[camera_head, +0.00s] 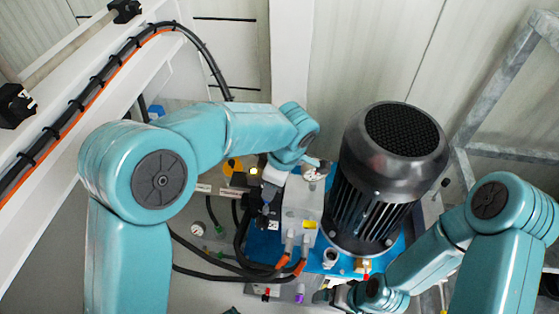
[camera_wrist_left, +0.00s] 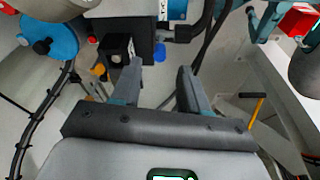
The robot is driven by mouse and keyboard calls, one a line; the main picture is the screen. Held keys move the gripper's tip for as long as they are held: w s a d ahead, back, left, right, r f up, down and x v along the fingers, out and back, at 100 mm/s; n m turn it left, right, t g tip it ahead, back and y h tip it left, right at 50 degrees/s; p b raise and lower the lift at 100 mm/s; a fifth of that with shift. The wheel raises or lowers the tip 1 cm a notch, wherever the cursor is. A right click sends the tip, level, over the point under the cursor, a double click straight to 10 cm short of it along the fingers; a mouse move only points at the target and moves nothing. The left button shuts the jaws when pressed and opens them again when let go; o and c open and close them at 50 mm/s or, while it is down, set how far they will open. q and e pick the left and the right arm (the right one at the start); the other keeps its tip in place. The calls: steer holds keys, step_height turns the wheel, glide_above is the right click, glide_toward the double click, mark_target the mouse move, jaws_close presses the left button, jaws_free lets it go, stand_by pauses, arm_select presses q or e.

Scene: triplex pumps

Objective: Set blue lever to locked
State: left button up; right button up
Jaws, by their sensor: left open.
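In the left wrist view a small blue piece (camera_wrist_left: 160,52), which looks like the blue lever, shows on the side of a dark block (camera_wrist_left: 118,48), just beyond my left fingertips. Its setting cannot be made out. My left gripper (camera_wrist_left: 160,76) is open, with the two fingers apart and nothing seen between them. In the head view my left gripper (camera_head: 268,200) points down beside the grey valve block and is partly hidden by its own wrist. The lever cannot be made out there. My right gripper (camera_head: 332,296) is low in the head view, near the pump's front; its jaws are unclear.
A large black motor (camera_head: 385,185) stands right of the grey valve block (camera_head: 301,205) on a blue base (camera_head: 265,243). Black hoses (camera_head: 222,262) run close below my left gripper. A small yellow-orange lever (camera_wrist_left: 98,70) is near the blue piece. A metal frame (camera_head: 490,95) stands at right.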

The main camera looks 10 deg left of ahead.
arm_select(q)
steer(key=p+v, duration=0.1)
steer(key=v, duration=0.9)
steer(key=shift+r+p, duration=0.3)
steer(key=shift+p, duration=0.05)
steer(key=shift+c, duration=0.2)
